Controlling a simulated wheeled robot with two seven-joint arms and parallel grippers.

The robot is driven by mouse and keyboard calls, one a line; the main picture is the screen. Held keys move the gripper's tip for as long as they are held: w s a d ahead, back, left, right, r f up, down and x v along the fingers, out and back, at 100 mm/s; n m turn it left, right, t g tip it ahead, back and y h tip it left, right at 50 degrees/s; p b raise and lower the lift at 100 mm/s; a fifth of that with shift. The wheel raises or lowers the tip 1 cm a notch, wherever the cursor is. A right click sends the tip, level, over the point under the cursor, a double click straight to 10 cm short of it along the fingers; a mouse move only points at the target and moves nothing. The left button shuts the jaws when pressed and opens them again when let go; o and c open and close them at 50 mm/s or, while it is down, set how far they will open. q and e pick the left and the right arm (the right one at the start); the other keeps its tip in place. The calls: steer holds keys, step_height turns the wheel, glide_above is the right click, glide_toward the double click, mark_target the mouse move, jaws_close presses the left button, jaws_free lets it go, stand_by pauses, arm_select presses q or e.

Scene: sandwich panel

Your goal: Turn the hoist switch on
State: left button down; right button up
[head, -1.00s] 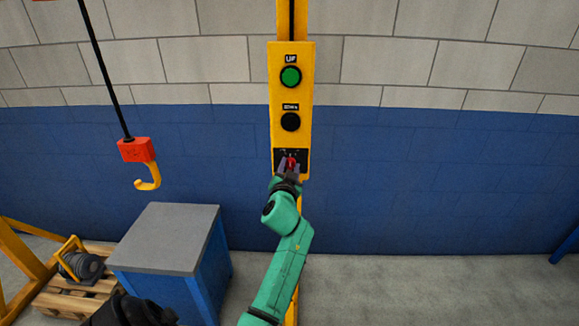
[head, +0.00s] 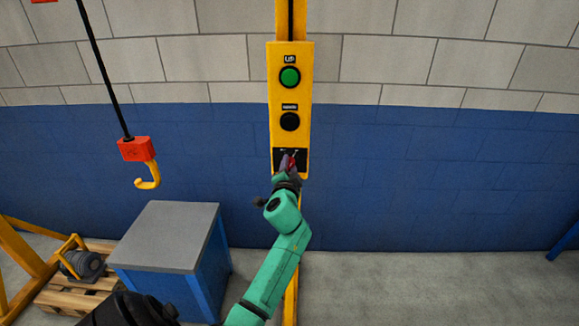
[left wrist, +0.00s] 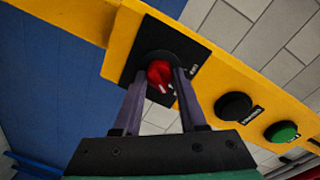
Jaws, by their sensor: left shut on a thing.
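The hoist switch is a red knob (head: 291,160) on a black plate (head: 299,153) at the lower end of the yellow control panel (head: 304,104). In the left wrist view the red knob (left wrist: 160,74) sits between my two fingers. My left gripper (head: 289,165) is shut on it, and the fingers hide part of the knob and plate. The knob looks tilted, but I cannot read which marking it points to. My right gripper is not in view.
Above the switch are a black button (head: 290,121) and a green button (head: 290,77). A red hoist block with a yellow hook (head: 149,178) hangs at left. A grey-topped blue cabinet (head: 170,235) stands below it. Floor at right is clear.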

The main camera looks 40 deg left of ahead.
arm_select(q)
steer(key=shift+c, duration=2.3)
jaws_free()
steer(key=shift+a, duration=0.1)
steer(key=f+b+v, duration=0.1)
steer(key=b+v, duration=0.2)
steer(key=v, duration=1.1)
steer(key=shift+s+r, duration=0.2)
steer(key=shift+r, duration=0.15)
